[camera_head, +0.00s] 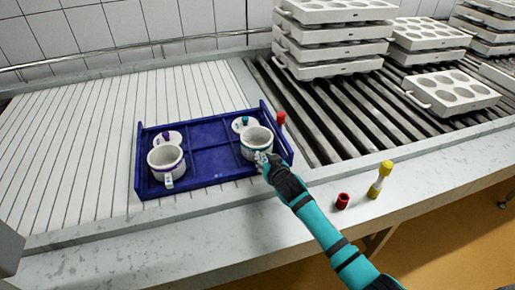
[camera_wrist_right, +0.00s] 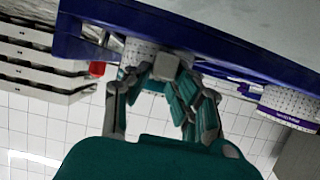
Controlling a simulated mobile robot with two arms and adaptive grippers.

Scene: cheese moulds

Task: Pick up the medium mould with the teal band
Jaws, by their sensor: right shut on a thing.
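The white mould with the teal band (camera_head: 257,138) is at the right end of a blue tray (camera_head: 213,181). My right gripper (camera_head: 263,160) is at its near side, shut on its grip tab. In the right wrist view my right gripper (camera_wrist_right: 163,75) is closed around the light grey tab, and the perforated mould wall (camera_wrist_right: 138,50) is partly hidden behind the fingers. I cannot tell whether the mould touches the tray floor. A similar white mould with a purple band (camera_head: 166,160) stands at the tray's left.
White lids with knobs (camera_head: 168,138) (camera_head: 240,125) lie behind the moulds. A red-topped item (camera_head: 281,118) is by the tray's right edge. White trays (camera_head: 335,47) are stacked on the dark slatted rack.

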